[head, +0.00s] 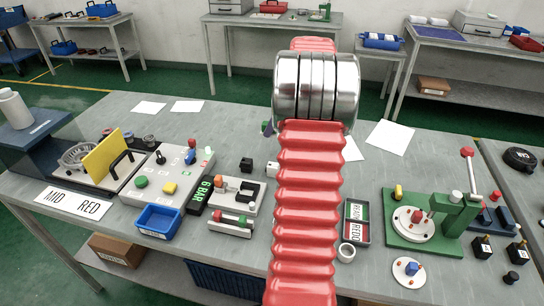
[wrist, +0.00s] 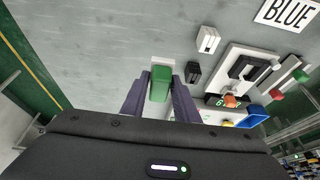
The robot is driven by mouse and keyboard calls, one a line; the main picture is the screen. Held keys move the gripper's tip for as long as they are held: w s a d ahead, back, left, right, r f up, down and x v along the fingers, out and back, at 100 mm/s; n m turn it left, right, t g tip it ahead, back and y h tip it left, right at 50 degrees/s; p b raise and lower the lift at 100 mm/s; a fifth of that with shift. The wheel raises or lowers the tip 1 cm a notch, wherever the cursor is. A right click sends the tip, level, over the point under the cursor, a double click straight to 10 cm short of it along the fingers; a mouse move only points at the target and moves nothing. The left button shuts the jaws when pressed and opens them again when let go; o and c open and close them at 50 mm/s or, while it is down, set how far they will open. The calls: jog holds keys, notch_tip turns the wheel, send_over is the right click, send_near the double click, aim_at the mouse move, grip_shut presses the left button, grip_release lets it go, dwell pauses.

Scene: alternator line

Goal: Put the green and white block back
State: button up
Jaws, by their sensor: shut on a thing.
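My gripper (wrist: 161,78) shows in the wrist view with two purple fingers shut on the green and white block (wrist: 160,88). The block's long green face is toward the camera, with a pale part at its far end. It is held over bare grey table top. In the head view my red arm hides the block and most of the gripper; only a bit of purple shows at the arm's left edge.
In the wrist view a white block (wrist: 208,40) and a black block (wrist: 192,72) stand right of the gripper. In the head view a white-based fixture (head: 235,192), a blue bin (head: 158,222), a two-part tray (head: 356,233) and a green press (head: 425,240) stand on the table.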

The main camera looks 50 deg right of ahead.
jog(key=shift+f, duration=0.1)
jog(key=shift+f, duration=2.45)
jog(key=shift+f, duration=2.5)
jog(key=shift+f, duration=0.1)
jog(key=o, duration=1)
jog(key=v, duration=1.2)
